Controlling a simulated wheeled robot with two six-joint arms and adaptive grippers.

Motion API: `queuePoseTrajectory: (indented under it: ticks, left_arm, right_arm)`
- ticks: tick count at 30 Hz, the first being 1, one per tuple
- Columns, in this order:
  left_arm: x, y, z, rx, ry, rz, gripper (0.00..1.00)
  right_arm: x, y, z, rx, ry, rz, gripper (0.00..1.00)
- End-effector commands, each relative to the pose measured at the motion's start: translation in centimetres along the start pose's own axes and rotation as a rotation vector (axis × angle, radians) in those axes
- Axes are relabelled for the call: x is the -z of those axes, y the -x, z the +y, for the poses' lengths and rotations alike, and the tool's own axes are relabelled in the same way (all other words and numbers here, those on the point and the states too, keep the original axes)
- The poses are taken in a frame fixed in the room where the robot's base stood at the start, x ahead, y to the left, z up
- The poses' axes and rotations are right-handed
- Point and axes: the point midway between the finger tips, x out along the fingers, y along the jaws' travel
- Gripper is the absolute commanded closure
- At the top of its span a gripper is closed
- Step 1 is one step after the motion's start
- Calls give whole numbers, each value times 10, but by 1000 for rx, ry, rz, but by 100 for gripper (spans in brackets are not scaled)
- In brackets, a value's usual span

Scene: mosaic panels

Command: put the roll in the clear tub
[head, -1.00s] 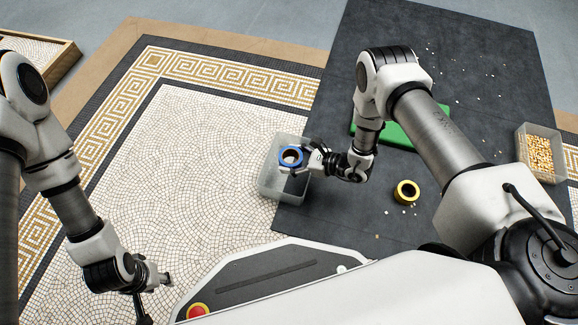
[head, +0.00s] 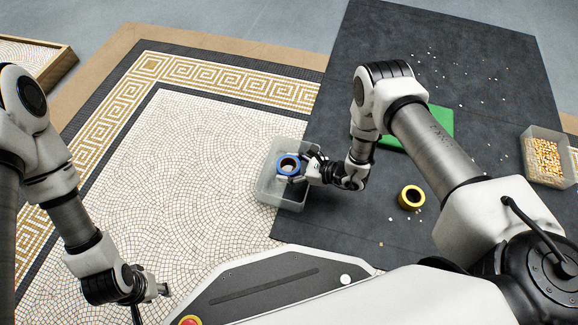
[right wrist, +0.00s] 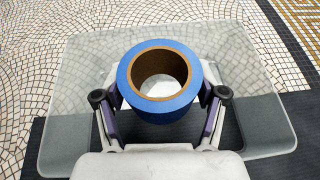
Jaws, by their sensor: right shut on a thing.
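A blue tape roll (head: 288,165) with a brown core is held in my right gripper (head: 296,171). In the right wrist view the roll (right wrist: 160,112) sits between the two fingers of the gripper (right wrist: 160,104), which are shut on it. The clear tub (head: 266,188) is behind and below the roll, and its rim and walls also show in the right wrist view (right wrist: 85,70). The roll appears over the tub's opening; its exact height above the rim is hard to tell. My left gripper (head: 150,296) is at the lower left, away from the tub, and its fingers are unclear.
A yellow roll (head: 411,197) lies on the dark mat (head: 450,60). A green block (head: 435,125) is behind my right arm. A clear bin of tan pieces (head: 546,157) stands at the right. The patterned mosaic panel (head: 150,170) at left is clear.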

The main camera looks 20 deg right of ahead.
Motion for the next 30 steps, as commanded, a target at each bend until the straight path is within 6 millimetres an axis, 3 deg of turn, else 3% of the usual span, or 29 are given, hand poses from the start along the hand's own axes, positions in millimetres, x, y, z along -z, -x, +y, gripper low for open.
queuePoseTrajectory:
  ticks: [1,2,3,4,14,18,30]
  left_arm:
    - [0,0,0,0,0,0,60]
    - [0,0,0,0,0,0,60]
    - [0,0,0,0,0,0,60]
    - [0,0,0,0,0,0,60]
    - [0,1,0,0,0,0,60]
    - [-3,16,0,-1,4,-8,60]
    - [-6,62,1,-2,-2,-19,60]
  right_arm:
    - [-1,0,0,0,0,0,65]
    - [0,0,0,0,0,0,26]
    - [-1,0,0,0,0,0,12]
    - [-1,0,0,0,0,0,4]
    - [-2,0,0,0,1,0,4]
    - [-18,7,-1,1,1,-1,4]
    - [-16,107,-1,4,-2,1,4]
